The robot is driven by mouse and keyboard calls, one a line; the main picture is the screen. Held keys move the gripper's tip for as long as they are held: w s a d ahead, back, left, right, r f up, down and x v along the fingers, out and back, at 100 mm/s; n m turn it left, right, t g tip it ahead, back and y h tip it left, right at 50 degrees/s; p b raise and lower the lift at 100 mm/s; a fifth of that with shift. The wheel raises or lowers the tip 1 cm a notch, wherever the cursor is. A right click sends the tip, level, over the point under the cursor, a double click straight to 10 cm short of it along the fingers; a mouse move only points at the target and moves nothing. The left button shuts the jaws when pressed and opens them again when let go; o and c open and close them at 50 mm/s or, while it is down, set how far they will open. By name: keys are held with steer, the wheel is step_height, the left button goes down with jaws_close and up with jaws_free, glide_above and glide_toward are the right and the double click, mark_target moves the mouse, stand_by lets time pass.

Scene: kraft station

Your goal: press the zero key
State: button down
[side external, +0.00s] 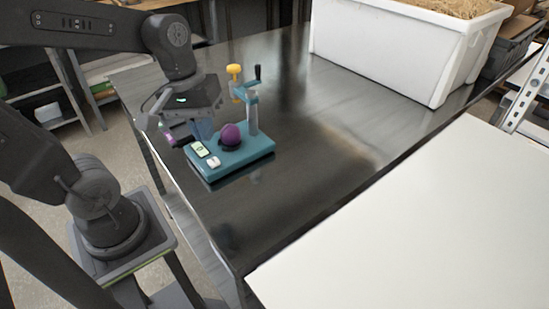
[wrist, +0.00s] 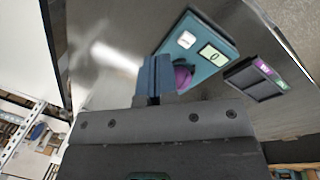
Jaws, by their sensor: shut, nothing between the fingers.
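A teal test stand (side external: 250,153) sits on the dark metal table, with a small display (side external: 202,149) showing a 0. A white key (side external: 214,162) is beside the display near the front corner. Both also show in the wrist view, the display (wrist: 212,55) and the white key (wrist: 186,39). A purple ball (side external: 230,135) rests in a dark seat on the stand. My gripper (side external: 204,129) is shut and empty, low behind the display and left of the ball. In the wrist view its blue fingers (wrist: 155,72) partly hide the ball (wrist: 182,76). I see no contact with the key.
A dark block with a purple strip (wrist: 258,76) is beside the stand. A white bin (side external: 400,50) is at the back; the table's middle is clear.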

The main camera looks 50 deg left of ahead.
steer(key=r+m+t, duration=0.1)
steer(key=m, duration=0.1)
steer(key=s+d+r+m+t+y, duration=0.1)
steer(key=m+t, duration=0.1)
steer(key=m, duration=0.1)
steer(key=r+m+t, duration=0.1)
steer(key=m, duration=0.2)
steer(key=shift+s+d+r+y, duration=0.15)
steer(key=shift+s+d+y, duration=0.05)
steer(key=shift+d+y, duration=0.15)
steer(key=c, duration=1.8)
jaws_free()
